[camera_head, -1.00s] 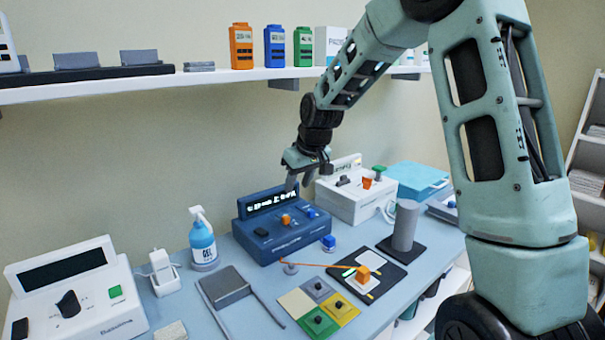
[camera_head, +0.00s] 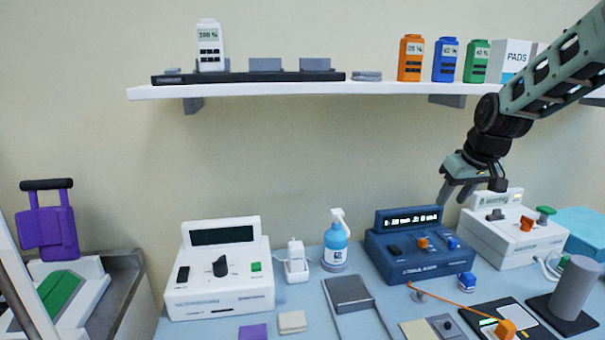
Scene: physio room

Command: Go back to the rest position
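My gripper (camera_head: 460,193) hangs in the air at the right, in front of the wall and over the back of the table. Its fingers point down and look spread, with nothing seen between them. Below it on the table stands the dark blue device (camera_head: 425,268) with a lit display. The white device (camera_head: 515,240) with green and orange knobs stands to its right. The gripper appears apart from both. My arm reaches in from the upper right edge.
A shelf (camera_head: 400,90) above holds orange, blue, green and white units. On the table (camera_head: 300,325) stand another white device (camera_head: 220,275), a gel bottle (camera_head: 336,245), coloured pads and a grey cylinder (camera_head: 575,288). A purple item (camera_head: 48,232) is at far left. Open air lies left of my gripper.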

